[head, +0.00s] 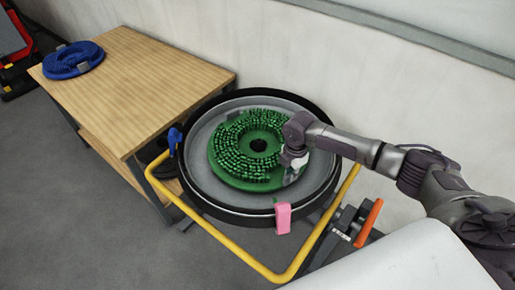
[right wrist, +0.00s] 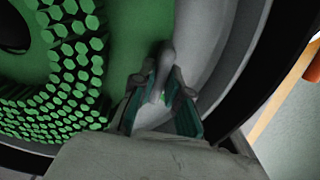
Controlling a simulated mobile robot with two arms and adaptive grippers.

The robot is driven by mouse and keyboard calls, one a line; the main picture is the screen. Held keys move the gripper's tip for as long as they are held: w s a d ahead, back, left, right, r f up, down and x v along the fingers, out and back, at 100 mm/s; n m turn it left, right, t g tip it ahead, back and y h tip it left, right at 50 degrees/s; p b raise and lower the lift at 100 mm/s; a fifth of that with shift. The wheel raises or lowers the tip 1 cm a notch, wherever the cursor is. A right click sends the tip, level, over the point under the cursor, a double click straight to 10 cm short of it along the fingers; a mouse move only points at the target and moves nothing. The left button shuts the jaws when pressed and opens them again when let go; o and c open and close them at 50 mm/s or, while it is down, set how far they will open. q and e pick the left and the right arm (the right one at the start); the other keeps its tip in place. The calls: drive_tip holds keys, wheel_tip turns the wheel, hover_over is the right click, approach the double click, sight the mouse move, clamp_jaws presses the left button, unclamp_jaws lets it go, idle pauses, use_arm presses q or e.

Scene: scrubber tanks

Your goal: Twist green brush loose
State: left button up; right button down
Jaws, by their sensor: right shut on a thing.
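The green brush (head: 227,160) is a round disc with green bristle tufts and a dark centre hole. It lies bristles up inside the round grey and black scrubber tank (head: 186,190). My right gripper (head: 292,160) reaches in from the right and is at the brush's right edge. In the right wrist view my right gripper (right wrist: 163,105) is shut around a small grey tab or handle (right wrist: 167,62) beside the green disc (right wrist: 130,40). The gripper hides part of the brush's right side in the head view. My left gripper is not in view.
A wooden table (head: 150,75) stands at the left with a blue brush (head: 73,58) on it. A yellow bar (head: 228,254) runs round the tank's front. A pink tab (head: 283,217) sits on the tank rim. An orange-handled lever (head: 368,223) is at the right. A wall (head: 380,100) stands behind.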

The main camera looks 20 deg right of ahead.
drive_tip(key=shift+w+d+n+b, duration=0.2)
drive_tip(key=shift+d+n, duration=0.15)
drive_tip(key=shift+d, duration=0.25)
drive_tip(key=shift+w+d+n+b, duration=0.15)
drive_tip(key=shift+d+n, duration=0.2)
drive_tip(key=shift+d, duration=0.25)
drive_tip(key=shift+d, duration=0.2)
drive_tip(key=shift+w+d+n+b, duration=0.35)
drive_tip(key=shift+d+n+b, duration=0.05)
drive_tip(key=shift+d+n, duration=0.2)
drive_tip(key=c, duration=1.1)
unclamp_jaws()
drive_tip(key=shift+s+f, duration=0.25)
drive_tip(key=shift+w+r, duration=0.15)
drive_tip(key=shift+r, duration=0.4)
wheel_tip(320, 180, up, 11)
drive_tip(key=shift+w+r, duration=0.1)
drive_tip(key=shift+r, duration=0.1)
drive_tip(key=shift+f, duration=0.1)
